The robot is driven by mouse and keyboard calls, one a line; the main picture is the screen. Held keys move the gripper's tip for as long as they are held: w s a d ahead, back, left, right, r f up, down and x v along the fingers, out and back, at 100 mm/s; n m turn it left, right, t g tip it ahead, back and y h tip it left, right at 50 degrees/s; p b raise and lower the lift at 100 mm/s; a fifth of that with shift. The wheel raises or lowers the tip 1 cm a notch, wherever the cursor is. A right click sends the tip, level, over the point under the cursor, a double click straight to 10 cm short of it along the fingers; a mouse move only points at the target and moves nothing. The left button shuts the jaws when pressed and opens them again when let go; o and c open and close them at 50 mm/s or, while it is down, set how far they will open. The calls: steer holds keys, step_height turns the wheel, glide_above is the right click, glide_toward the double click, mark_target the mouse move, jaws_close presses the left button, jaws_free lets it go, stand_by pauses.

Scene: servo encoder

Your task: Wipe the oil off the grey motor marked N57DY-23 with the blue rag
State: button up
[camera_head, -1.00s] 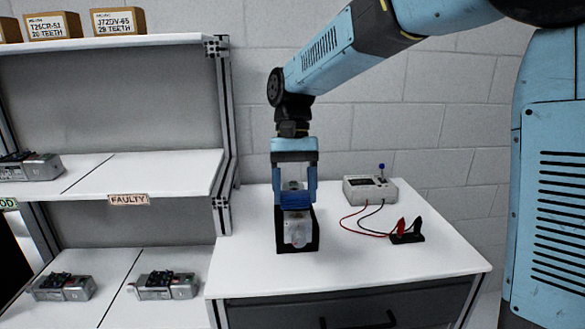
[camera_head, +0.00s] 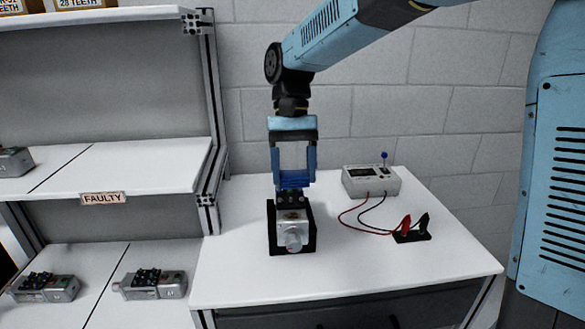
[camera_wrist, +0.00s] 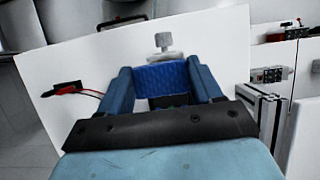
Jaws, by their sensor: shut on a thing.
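The grey motor (camera_head: 292,222) sits in a black holder (camera_head: 272,232) on the white bench, its round shaft end facing the head camera. My gripper (camera_head: 294,186) is shut on the blue rag (camera_head: 292,198), just above and behind the motor's top. In the wrist view the rag (camera_wrist: 160,78) spans between the two fingers, and the motor's grey shaft end (camera_wrist: 163,42) shows beyond it. Whether the rag touches the motor cannot be told.
A grey meter box (camera_head: 371,182) with a blue-tipped lever stands at the bench's back right, its wires running to red and black clips (camera_head: 411,230). Shelves at left hold several motors (camera_head: 150,283) and a FAULTY label (camera_head: 103,198). The bench front is clear.

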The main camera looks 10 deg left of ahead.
steer(key=shift+f, duration=2.5)
